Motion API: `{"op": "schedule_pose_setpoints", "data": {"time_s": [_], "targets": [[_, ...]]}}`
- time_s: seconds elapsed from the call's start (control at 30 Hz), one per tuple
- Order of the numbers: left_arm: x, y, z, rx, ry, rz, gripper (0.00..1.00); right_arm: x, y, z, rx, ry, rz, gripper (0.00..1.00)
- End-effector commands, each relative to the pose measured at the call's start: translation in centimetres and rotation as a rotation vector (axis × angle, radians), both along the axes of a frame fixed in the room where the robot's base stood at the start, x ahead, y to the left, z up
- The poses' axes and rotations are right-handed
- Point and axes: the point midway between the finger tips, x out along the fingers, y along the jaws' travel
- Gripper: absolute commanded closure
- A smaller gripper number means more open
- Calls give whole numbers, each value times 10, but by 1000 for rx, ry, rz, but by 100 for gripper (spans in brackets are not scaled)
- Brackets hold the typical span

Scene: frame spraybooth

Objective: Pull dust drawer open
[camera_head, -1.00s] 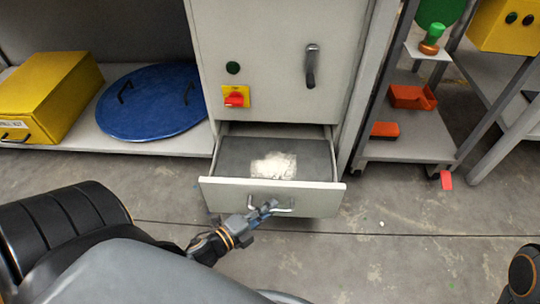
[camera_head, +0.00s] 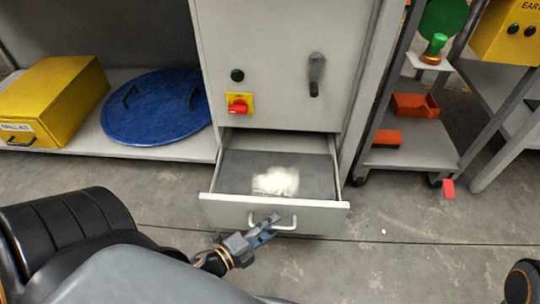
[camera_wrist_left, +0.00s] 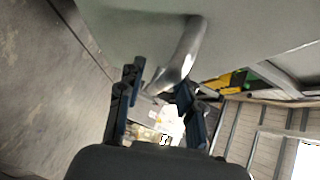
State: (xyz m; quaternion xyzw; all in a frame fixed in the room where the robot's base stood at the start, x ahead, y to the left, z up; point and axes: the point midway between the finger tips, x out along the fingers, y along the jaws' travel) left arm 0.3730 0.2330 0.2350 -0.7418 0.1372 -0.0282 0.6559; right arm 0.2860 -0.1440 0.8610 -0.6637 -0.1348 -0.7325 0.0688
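The dust drawer (camera_head: 220,212) is pulled partly out of the bottom of the grey cabinet (camera_head: 275,60). A pile of white dust (camera_head: 276,181) lies inside it. Its metal bar handle (camera_head: 285,228) is on the front panel, and the handle (camera_wrist_left: 183,50) also shows in the left wrist view. My right gripper is out of view.
A yellow box (camera_head: 50,95) and a round blue lid (camera_head: 155,107) lie on a low shelf to the left. The cabinet has a red switch (camera_head: 239,105) and a lever handle (camera_head: 315,75). A rack with orange bins (camera_head: 414,105) stands right. The floor before the drawer is mostly clear.

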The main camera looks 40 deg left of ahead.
Motion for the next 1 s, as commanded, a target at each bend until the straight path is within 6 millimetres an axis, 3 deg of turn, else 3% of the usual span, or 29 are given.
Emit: {"op": "schedule_pose_setpoints", "data": {"time_s": [0.27, 0.7, 1.0], "targets": [[-15, 3, 1, 1, 3, 1, 64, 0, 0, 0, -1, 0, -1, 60], [-98, 24, 13, 1, 3, 1, 64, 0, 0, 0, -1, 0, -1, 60], [-116, 29, 17, 0, 0, 1, 64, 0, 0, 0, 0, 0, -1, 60]]}}
